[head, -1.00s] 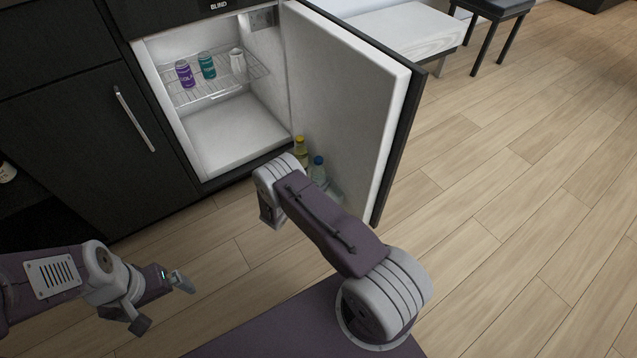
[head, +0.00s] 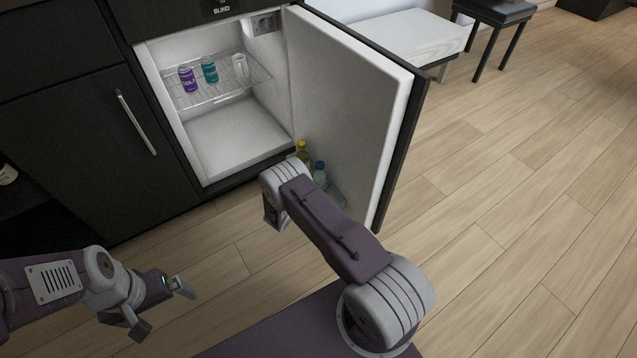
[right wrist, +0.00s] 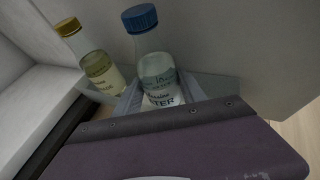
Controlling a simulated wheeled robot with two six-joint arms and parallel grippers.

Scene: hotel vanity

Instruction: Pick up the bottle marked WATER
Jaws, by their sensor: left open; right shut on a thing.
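The WATER bottle is clear with a blue cap, and part of its label, ending in "TER", shows in the right wrist view (right wrist: 158,72). In the head view the bottle (head: 320,172) stands in the rack of the open fridge door, its lower part hidden. My right gripper (right wrist: 160,95) is shut on this bottle, with a finger on each side of its body. In the head view my right arm hides that gripper. My left gripper (head: 163,310) is open and empty, low at the left, well away from the bottle.
A yellowish bottle with a yellow cap (right wrist: 100,68) stands just left of the WATER bottle. The fridge door (head: 345,110) stands open on the right. A purple can (head: 187,79), a teal can (head: 209,69) and a white item (head: 240,65) sit on the wire shelf.

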